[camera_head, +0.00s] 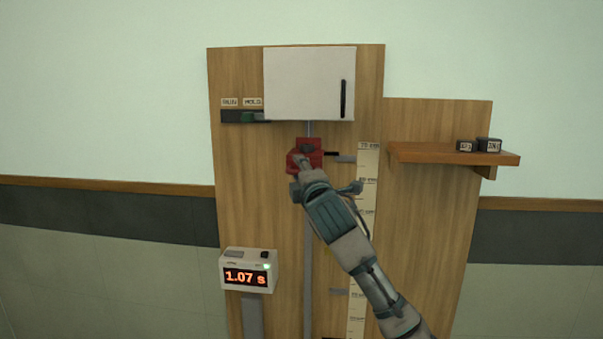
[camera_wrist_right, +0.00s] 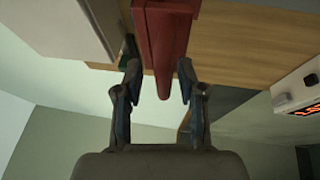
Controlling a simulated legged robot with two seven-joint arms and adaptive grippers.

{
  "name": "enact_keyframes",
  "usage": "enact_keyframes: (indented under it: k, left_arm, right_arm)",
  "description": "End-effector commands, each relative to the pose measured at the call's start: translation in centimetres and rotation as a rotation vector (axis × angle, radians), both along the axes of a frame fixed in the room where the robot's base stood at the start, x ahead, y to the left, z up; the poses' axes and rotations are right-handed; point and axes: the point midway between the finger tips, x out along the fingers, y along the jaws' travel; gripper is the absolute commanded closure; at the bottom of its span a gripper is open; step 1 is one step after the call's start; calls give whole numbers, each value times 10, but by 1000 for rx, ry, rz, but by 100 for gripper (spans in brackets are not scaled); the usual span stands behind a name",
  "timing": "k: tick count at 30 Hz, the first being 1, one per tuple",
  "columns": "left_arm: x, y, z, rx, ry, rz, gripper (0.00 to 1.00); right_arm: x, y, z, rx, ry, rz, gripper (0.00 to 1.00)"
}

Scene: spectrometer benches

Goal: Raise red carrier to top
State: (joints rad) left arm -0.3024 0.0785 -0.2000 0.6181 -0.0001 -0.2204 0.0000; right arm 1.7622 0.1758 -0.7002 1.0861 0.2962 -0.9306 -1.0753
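The red carrier (camera_head: 306,148) is on the grey vertical rail (camera_head: 309,260), high on the wooden board, a little below the white box. My right gripper (camera_head: 318,181) is at the carrier's lower front and covers part of it. In the right wrist view, the red carrier (camera_wrist_right: 166,35) has a rounded knob pointing between the two fingers of my right gripper (camera_wrist_right: 159,75). The fingers are spread either side of it, with a gap beside the knob. Whether a fingertip touches the carrier's body is unclear. My left gripper is out of view.
A white box (camera_head: 305,82) with a black handle overhangs the rail. A RUN/HOLD slider (camera_head: 252,117) has its green part under HOLD. A scale (camera_head: 367,190) runs beside the rail. A timer (camera_head: 247,271) reads 1.07 s. A shelf (camera_head: 430,153) at right bears two dark blocks.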

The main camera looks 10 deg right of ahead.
Motion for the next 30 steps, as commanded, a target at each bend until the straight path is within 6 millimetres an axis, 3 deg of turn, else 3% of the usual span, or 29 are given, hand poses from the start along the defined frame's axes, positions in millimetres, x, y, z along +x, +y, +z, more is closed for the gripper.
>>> enact_keyframes:
  k: [8,21,30]
  left_arm:
    - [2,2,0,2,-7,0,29]
    - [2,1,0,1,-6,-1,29]
    - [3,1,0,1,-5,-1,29]
  right_arm:
    - [-10,-3,-3,1,1,0,61]
    - [-90,-9,-17,-1,0,1,61]
    - [-114,-11,-22,-1,2,0,61]
